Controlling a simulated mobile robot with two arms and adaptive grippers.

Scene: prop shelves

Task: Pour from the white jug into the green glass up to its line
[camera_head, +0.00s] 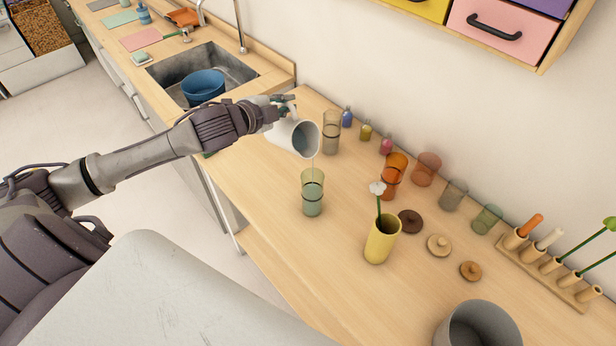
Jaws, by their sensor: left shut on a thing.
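The white jug (282,133) is tilted with its mouth facing down and to the right. My left gripper (287,106) is shut on the jug and holds it above the counter. The green glass (313,198) stands upright on the counter, just below and in front of the jug's mouth. A thin stream seems to run from the jug's lip down into the glass. The lower part of the glass looks darker, as if holding liquid, but its line cannot be made out clearly. My right gripper is not in view.
Behind the jug stands a tall grey-brown glass (331,132). Orange glasses (394,175) stand to the right, and a yellow vase (382,240) with a white flower at front right. A sink (237,70) holds a blue bowl (203,86).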

